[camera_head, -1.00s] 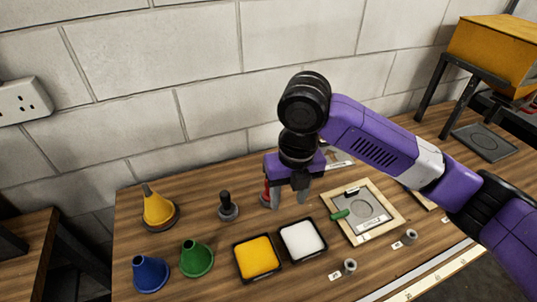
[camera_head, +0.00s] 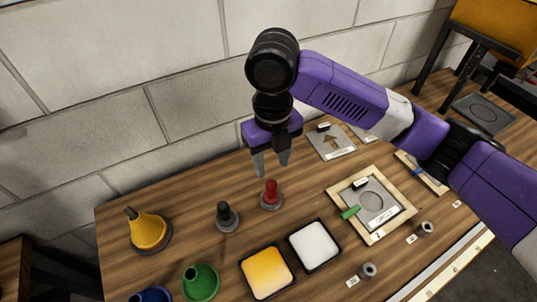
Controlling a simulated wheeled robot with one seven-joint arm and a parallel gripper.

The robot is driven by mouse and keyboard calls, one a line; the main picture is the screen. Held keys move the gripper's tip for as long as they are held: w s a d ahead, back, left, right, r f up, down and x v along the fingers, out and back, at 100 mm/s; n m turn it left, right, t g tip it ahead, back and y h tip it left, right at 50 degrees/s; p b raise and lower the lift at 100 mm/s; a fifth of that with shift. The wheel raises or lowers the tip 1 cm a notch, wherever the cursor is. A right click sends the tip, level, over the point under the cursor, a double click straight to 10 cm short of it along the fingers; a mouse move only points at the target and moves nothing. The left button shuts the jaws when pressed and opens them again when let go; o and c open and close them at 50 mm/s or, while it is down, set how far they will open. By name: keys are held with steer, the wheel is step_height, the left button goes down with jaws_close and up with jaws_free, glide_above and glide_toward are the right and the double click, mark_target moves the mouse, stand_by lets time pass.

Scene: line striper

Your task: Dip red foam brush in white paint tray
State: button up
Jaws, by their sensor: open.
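A small upright tool with a red handle (camera_head: 271,192) stands on a round grey base on the wooden table; any foam end is hidden. The white paint tray (camera_head: 314,246) is a black-rimmed square tray of white, in front and to the right of the red tool. My gripper (camera_head: 271,164) is open and empty, fingers pointing down. In the picture it is just above the red handle, with a gap between them.
A yellow paint tray (camera_head: 267,273) adjoins the white one. A black-handled tool (camera_head: 227,216) stands left of the red one. A framed stencil (camera_head: 371,204) with a green-handled item lies right. Yellow (camera_head: 148,231) and green (camera_head: 200,282) funnels stand left.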

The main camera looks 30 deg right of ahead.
mark_target(271, 183)
steer(key=shift+f+b, duration=3.45)
steer(key=shift+f, duration=1.4)
jaws_close()
steer(key=shift+r+p, duration=1.3)
steer(key=shift+r, duration=0.55)
